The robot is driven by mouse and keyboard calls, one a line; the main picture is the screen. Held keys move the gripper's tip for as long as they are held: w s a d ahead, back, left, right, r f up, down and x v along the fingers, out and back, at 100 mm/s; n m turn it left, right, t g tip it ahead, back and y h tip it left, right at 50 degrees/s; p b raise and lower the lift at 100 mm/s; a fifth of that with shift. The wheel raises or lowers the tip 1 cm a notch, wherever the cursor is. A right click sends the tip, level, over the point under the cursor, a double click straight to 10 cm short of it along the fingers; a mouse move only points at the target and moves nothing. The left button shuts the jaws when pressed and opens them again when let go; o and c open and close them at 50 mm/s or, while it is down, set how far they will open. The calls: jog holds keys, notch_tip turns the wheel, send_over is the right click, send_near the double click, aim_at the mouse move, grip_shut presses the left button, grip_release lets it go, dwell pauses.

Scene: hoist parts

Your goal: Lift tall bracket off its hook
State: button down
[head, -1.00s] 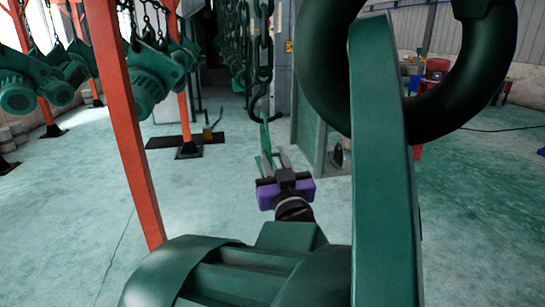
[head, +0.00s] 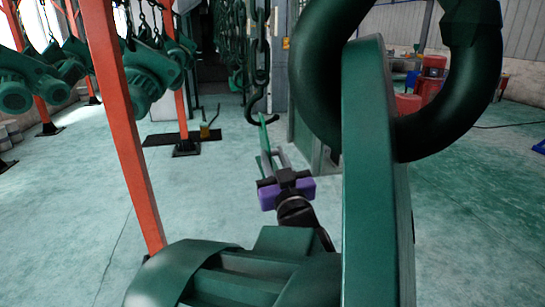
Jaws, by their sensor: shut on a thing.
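The tall bracket, a thin green upright piece (head: 264,134), stands between the grey fingers of my gripper (head: 267,158). My gripper, with its purple and black body, is shut on it in the middle of the view. The bracket's top end is beside the dark hook (head: 253,112) at the bottom of the hanging chain (head: 261,45). I cannot tell whether the bracket still touches the hook or is clear of it. The bracket's lower part is partly hidden by the fingers.
A large green beam (head: 369,170) and a thick dark green hook (head: 447,125) block much of the near right side. A green motor-like housing (head: 235,275) fills the near bottom. An orange post (head: 124,120) stands left. Open floor (head: 70,200) lies beyond it.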

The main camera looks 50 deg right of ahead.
jog(key=shift+s+d+r+n+p, duration=0.5)
jog(key=shift+d+n+p, duration=0.2)
jog(key=shift+p, duration=0.7)
jog(key=shift+s+d+r+n+y+p, duration=0.35)
jog(key=shift+s+d+n+p, duration=0.25)
jog(key=shift+p, duration=1.25)
jog(key=shift+d+r, duration=0.1)
jog(key=shift+d, duration=0.1)
jog(key=shift+s+d+r+p, duration=0.2)
jog(key=shift+s+d+p, duration=0.05)
jog(key=shift+d+p, duration=0.2)
jog(key=shift+s+d+r, duration=0.1)
jog(key=shift+s+d, duration=0.05)
jog(key=shift+s+d+r+m, duration=0.15)
jog(key=shift+s+d+m, duration=0.25)
jog(key=shift+d, duration=0.2)
